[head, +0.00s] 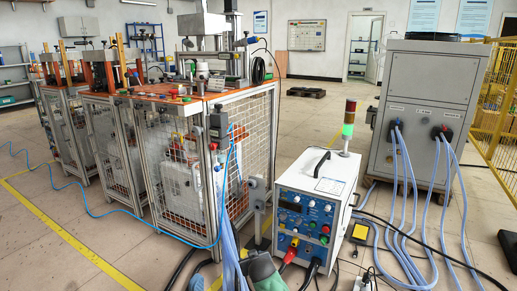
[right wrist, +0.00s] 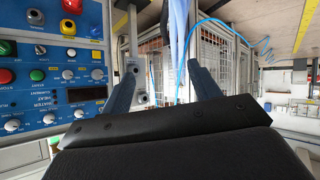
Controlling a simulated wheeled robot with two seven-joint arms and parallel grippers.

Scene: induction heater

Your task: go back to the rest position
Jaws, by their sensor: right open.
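My right gripper (right wrist: 162,78) shows in the right wrist view, its two dark fingers spread apart with nothing held between them. The blue front panel (right wrist: 50,95) of the heater unit is to the left of the fingers in that view, with knobs, coloured buttons and a small dark display. I see no contact between the fingers and the panel. In the head view the white heater unit (head: 325,182) stands low in the middle right.
A grey cabinet (head: 415,95) with pale blue hoses (head: 403,185) stands at the right. Caged workbenches (head: 255,140) fill the left middle. A signal tower (head: 348,125) shows green. Floor at lower left is mostly clear.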

